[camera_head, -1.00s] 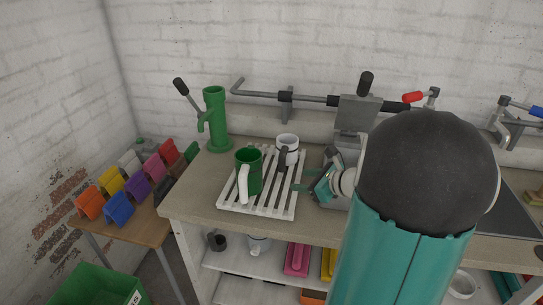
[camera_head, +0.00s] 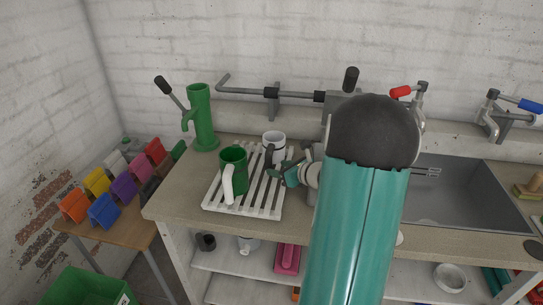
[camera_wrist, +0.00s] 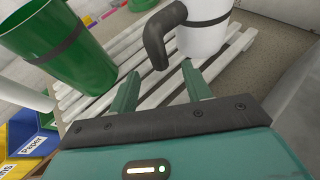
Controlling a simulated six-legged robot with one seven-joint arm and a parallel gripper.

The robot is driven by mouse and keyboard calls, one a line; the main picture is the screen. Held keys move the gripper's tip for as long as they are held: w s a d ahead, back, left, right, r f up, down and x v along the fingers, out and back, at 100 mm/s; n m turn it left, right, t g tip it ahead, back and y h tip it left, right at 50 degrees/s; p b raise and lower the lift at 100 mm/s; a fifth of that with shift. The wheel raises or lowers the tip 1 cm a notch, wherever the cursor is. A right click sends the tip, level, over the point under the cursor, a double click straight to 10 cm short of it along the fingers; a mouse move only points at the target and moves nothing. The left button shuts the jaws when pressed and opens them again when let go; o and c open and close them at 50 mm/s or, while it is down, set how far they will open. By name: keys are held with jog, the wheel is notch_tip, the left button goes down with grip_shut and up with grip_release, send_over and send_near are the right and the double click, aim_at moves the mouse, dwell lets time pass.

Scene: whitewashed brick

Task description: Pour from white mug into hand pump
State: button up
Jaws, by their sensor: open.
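The white mug (camera_head: 274,146) stands upright at the back of the white slatted rack, with a dark band and a dark handle. In the wrist view the white mug (camera_wrist: 204,32) is just beyond my fingertips, its dark handle ahead of the gap between them. My gripper (camera_wrist: 158,85) is open and empty; it also shows in the head view (camera_head: 283,172), close to the mug's right front side. The green hand pump (camera_head: 202,120), with a black-gripped lever, stands on the counter at the back left of the rack.
A green mug (camera_head: 234,172) with a white handle stands on the slatted rack (camera_head: 262,206), left of the white mug. A metal sink (camera_head: 455,195) is at right. Coloured bins (camera_head: 105,212) fill a low table at left. A grey pipe (camera_head: 300,95) runs behind the rack.

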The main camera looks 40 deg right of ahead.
aim_at(271, 166)
jog(key=shift+x, duration=3.1)
grip_shut()
